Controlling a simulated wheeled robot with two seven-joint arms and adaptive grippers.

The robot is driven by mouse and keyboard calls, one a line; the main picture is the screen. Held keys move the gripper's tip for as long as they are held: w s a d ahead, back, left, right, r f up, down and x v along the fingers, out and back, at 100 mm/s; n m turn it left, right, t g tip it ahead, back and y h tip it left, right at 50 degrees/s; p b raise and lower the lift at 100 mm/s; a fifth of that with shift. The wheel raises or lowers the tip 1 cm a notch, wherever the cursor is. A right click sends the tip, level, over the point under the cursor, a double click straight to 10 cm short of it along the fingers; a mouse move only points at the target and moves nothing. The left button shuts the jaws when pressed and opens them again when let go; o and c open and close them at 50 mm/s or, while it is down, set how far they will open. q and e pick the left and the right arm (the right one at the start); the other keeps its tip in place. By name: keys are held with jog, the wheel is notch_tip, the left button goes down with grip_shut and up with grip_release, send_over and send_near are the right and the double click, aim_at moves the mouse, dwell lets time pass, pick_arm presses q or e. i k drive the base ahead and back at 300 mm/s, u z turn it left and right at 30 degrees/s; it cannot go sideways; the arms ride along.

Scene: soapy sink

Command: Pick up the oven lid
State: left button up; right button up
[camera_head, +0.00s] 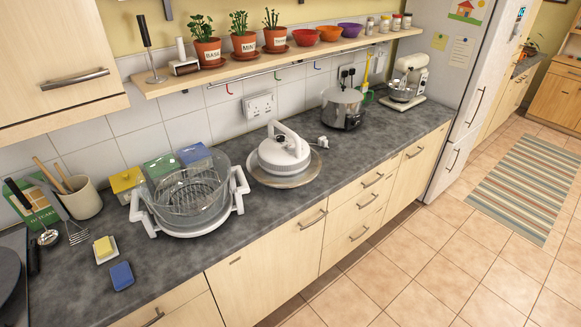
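The oven lid (283,152) is white and round with an arched handle on top. It rests on a round, light grey-beige plate or stand (290,181) in the middle of the counter. The oven's clear glass bowl (187,203), with a wire rack inside, sits open in a white base with side handles (239,190), to the left of the lid. A white plug (323,142) lies on the counter just right of the lid. Neither of my grippers shows in this view.
The grey counter (370,150) has free room in front of and right of the lid. A wooden shelf (270,62) with potted herbs and bowls overhangs the back. A blue sponge (122,275) and utensils lie at left.

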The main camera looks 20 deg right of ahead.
aim_at(281, 168)
jog(key=z, duration=0.85)
jog(key=i, duration=1.75)
jog(key=u, duration=0.6)
